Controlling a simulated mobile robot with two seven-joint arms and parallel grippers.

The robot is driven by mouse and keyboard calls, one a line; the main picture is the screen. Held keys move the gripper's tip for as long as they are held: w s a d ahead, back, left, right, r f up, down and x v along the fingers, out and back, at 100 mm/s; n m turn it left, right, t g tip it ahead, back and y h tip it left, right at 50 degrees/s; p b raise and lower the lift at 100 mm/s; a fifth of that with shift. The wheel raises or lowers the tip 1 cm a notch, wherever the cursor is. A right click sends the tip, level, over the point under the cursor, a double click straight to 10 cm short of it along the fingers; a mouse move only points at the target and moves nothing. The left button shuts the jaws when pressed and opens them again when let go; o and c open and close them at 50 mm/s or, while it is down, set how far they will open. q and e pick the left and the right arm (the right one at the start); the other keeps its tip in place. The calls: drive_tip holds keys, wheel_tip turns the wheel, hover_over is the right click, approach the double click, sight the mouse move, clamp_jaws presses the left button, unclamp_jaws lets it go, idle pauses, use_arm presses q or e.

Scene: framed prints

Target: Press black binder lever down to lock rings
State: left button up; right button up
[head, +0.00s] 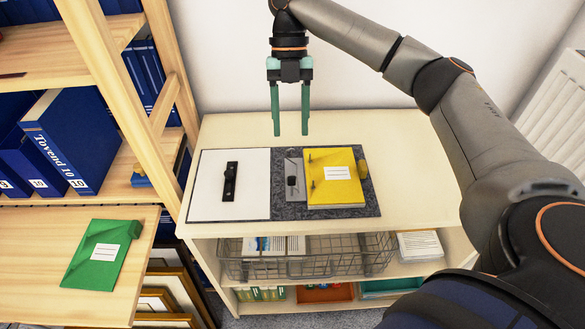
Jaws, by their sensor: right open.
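An open binder (284,210) with a grey marbled edge lies flat on top of the low cabinet. A black slotted piece (229,181) lies on its white left side. A small black lever (292,182) shows on a metal plate near the middle of the binder, beside a yellow folder (343,190); whether the lever is up or down is too small to tell. The rings are mostly hidden by the yellow folder. My right gripper (290,122) points down with its two green fingers apart and empty, above and behind the binder. My left gripper is not in view.
A green folder (98,252) lies on a wooden surface (30,250) at left. A shelf with blue binders (72,140) stands behind it. A wire basket (300,262) sits below the cabinet top (410,160), which is clear right of the binder. A radiator (562,110) is at right.

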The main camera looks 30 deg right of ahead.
drive_tip(key=b, duration=0.3)
hover_over(292, 177)
drive_tip(key=w+d, duration=0.1)
drive_tip(key=w, duration=0.1)
wheel_tip(292, 177, down, 5)
drive_tip(key=x, duration=0.5)
drive_tip(key=shift+d+f, duration=0.15)
drive_tip(key=shift+f, duration=0.1)
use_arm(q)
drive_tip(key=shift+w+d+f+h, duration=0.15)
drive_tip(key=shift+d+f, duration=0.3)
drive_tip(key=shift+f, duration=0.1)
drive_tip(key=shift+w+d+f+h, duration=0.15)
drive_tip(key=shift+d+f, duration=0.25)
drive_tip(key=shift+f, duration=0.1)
use_arm(e)
drive_tip(key=shift+s+f, duration=0.2)
drive_tip(key=shift+f, duration=0.45)
drive_tip(key=shift+c, duration=0.2)
clamp_jaws()
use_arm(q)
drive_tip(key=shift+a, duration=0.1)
